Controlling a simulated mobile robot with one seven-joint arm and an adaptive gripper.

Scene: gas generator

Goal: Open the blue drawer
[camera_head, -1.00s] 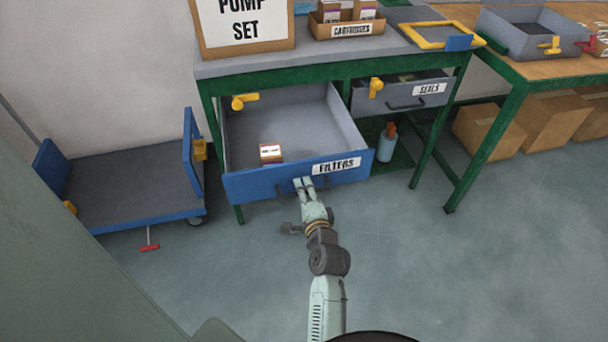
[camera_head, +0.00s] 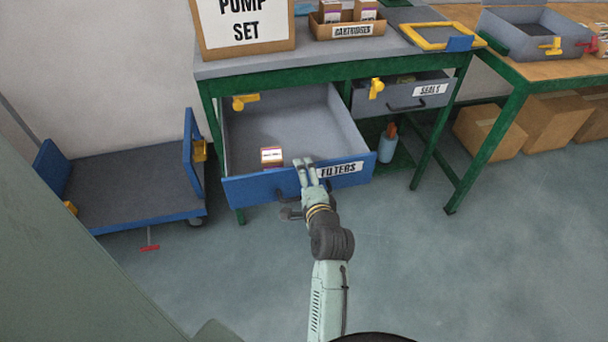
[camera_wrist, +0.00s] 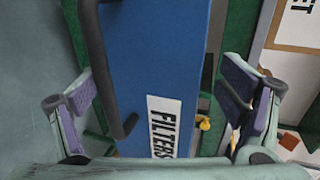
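The blue drawer (camera_head: 250,190), labelled FILTERS, is pulled well out from under the green-framed bench. Its grey inside shows, with a small white and brown box (camera_head: 271,157) in it. My gripper (camera_head: 304,163) is at the middle of the blue front, its fingertips near the top edge. In the wrist view the blue drawer front (camera_wrist: 165,60) shows between my two spread fingers. The dark handle (camera_wrist: 100,65) is close to the left finger. The gripper is open and holds nothing; contact with the drawer cannot be told.
A blue-ended trolley (camera_head: 130,185) stands at the left. Cardboard boxes (camera_head: 550,122) lie under the wooden table. The floor in front is clear.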

